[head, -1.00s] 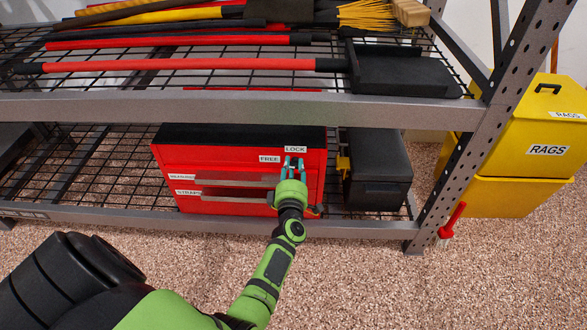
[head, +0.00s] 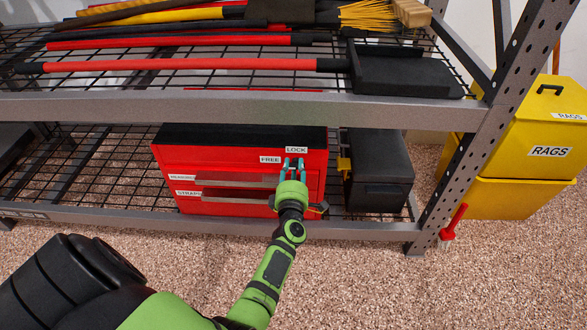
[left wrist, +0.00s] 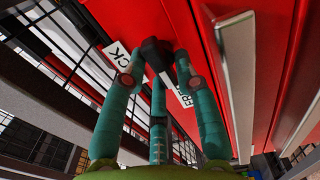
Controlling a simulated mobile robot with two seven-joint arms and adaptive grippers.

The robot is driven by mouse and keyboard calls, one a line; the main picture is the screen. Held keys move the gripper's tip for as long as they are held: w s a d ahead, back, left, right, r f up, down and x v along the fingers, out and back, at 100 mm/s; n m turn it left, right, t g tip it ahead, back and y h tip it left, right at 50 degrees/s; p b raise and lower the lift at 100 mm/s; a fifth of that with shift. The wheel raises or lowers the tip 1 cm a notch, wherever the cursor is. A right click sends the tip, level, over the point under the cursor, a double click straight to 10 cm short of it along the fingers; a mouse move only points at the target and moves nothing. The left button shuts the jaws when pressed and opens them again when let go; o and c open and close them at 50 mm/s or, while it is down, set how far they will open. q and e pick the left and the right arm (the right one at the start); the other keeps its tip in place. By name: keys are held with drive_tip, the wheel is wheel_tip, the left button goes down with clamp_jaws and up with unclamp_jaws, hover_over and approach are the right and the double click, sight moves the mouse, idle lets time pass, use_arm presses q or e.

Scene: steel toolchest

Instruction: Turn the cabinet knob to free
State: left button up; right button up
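The red toolchest (head: 240,158) with a black top stands on the lower shelf. Its upper front carries a FREE label (head: 270,160) and, to the right and slightly higher, a LOCK label (head: 296,150). The black cabinet knob (left wrist: 156,52) shows in the left wrist view between my fingertips, with parts of both labels beside it. My left gripper (head: 293,164) is at the chest front just below the LOCK label. Its teal fingers also show in the left wrist view (left wrist: 158,75), closed in around the knob. My right gripper is out of view.
The grey shelf beam (head: 240,108) runs above the chest, with long-handled tools on the upper shelf. A black case (head: 380,170) stands close on the right. Drawer handles (head: 235,179) lie left of my gripper. A perforated post (head: 482,140) and yellow rag bins (head: 520,150) stand farther right.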

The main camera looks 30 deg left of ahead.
use_arm(q)
drive_tip(key=shift+o, duration=0.7)
drive_tip(key=shift+w+d+r, duration=0.1)
drive_tip(key=shift+w, duration=0.05)
